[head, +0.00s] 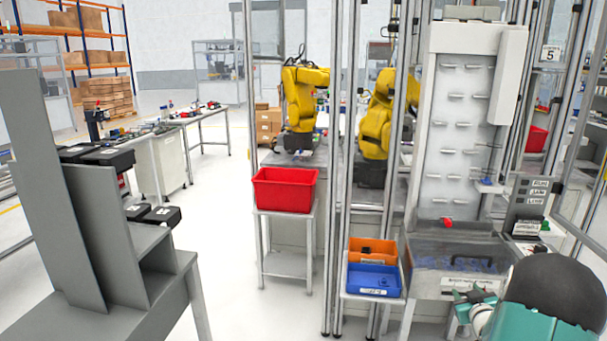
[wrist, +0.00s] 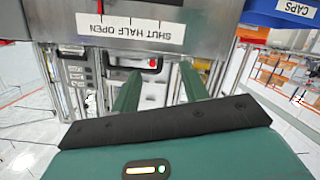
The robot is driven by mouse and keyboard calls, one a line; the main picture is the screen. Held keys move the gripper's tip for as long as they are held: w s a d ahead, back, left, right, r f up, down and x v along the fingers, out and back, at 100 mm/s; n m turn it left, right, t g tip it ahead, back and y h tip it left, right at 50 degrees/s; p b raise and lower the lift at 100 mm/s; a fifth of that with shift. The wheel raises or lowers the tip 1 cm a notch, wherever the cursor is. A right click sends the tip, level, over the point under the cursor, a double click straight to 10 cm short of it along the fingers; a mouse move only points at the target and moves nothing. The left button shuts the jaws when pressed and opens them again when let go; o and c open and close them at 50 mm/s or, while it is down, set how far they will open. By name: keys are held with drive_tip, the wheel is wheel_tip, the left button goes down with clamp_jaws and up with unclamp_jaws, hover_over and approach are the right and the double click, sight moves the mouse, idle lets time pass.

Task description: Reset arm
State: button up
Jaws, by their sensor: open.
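My gripper (wrist: 162,84) shows in the wrist view with its two green fingers apart and nothing between them. The fingers point toward a grey machine front with a white label (wrist: 130,29) reading "SHUT HALF OPEN" upside down. A small red part (wrist: 153,63) shows beyond the fingertips; I cannot tell whether it is near them. In the head view my teal and black arm (head: 553,300) is at the lower right, in front of the grey hopper (head: 440,252). The fingertips cannot be made out clearly there.
A blue bin (head: 374,281) and an orange bin (head: 372,247) stand left of the hopper. A red bin (head: 285,189) sits on a stand further left. Yellow robot arms (head: 303,95) stand behind metal posts. A grey shelf unit (head: 110,235) is at the left; open floor (head: 225,240) lies between.

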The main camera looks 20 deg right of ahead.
drive_tip(key=w+a+r+g+y, duration=0.1)
drive_tip(key=w+a+r, duration=0.2)
drive_tip(key=a+r, duration=0.3)
drive_tip(key=w+a+r+g, duration=0.1)
drive_tip(key=w+a+r, duration=0.25)
drive_tip(key=a, duration=0.45)
drive_tip(key=s+a+r+g+y, duration=0.1)
drive_tip(key=s+a+r, duration=0.15)
drive_tip(key=a, duration=0.45)
drive_tip(key=s+a+r+g+y, duration=0.1)
drive_tip(key=a+r, duration=0.3)
drive_tip(key=a, duration=0.4)
drive_tip(key=s+a+n+g+y, duration=0.1)
drive_tip(key=s+a+y, duration=0.1)
drive_tip(key=s+a, duration=0.7)
drive_tip(key=s+a+r+n+g+y, duration=0.1)
drive_tip(key=s+a+g+y, duration=0.1)
drive_tip(key=s+a, duration=0.8)
drive_tip(key=a+y, duration=0.1)
drive_tip(key=a, duration=0.4)
drive_tip(key=shift+s+a+g, duration=0.2)
drive_tip(key=shift+a+g, duration=0.1)
drive_tip(key=shift+a, duration=0.1)
drive_tip(key=shift+r, duration=0.1)
drive_tip(key=shift+c, duration=1)
drive_tip(key=shift+d, duration=0.2)
